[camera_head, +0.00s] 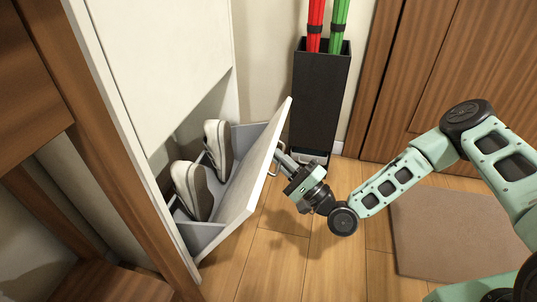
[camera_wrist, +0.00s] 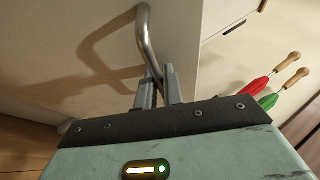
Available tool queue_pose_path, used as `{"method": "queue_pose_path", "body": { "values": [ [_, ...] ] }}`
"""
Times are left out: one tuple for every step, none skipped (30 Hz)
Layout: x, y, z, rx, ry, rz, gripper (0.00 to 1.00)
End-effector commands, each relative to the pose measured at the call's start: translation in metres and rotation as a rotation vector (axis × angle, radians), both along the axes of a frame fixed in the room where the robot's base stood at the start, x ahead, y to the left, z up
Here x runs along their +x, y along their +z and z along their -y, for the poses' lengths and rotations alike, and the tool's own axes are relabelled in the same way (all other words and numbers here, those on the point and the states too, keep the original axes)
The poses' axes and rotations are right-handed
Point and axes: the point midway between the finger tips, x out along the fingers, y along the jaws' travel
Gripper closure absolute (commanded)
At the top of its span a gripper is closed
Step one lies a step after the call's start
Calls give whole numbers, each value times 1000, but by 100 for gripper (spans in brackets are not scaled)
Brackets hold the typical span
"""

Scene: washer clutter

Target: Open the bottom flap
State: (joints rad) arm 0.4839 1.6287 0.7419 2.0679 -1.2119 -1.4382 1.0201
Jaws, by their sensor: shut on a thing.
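The bottom flap (camera_head: 245,190) of the white cabinet is tilted outward at the top, and its inside shows. My gripper (camera_head: 282,160) is shut on the handle, at the flap's upper right. In the wrist view its two fingers (camera_wrist: 160,88) close around the handle's near end. The flap's outer face is mostly turned away in the head view.
A closed white upper flap (camera_head: 160,65) is above. A black umbrella stand (camera_head: 320,100) with red (camera_head: 315,25) and green umbrellas (camera_head: 338,25) stands behind the gripper, near the wall. A brown mat (camera_head: 450,230) lies on the wooden floor at right. Floor in front of the flap is clear.

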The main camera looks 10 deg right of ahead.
Motion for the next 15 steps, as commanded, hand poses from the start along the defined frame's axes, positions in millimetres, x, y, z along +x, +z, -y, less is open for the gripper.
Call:
{"method": "queue_pose_path", "body": {
  "values": [
    [-2, -9, 6, -2, 0, -2, 100],
    [-4, -12, 10, -3, -2, -2, 100],
    [-5, -17, 14, -2, -3, -3, 100],
    [-6, -20, 18, -2, -3, -3, 100],
    [-8, -24, 21, -3, -1, -3, 100],
    [-9, -28, 25, -3, -1, -3, 100],
    [-10, -32, 28, -3, -1, -3, 100],
    [-11, -35, 31, -3, -1, -3, 100],
    [-13, -40, 36, -4, -1, -3, 100],
    [-14, -44, 38, -3, -2, -3, 100],
    [-15, -47, 41, -3, -2, -3, 100],
    [-16, -53, 45, -3, -1, -2, 100],
    [-17, -57, 48, -4, -1, -3, 100],
    [-18, -60, 51, -4, -1, -3, 100],
    [-20, -66, 54, -4, 0, -4, 100]
  ]
}}
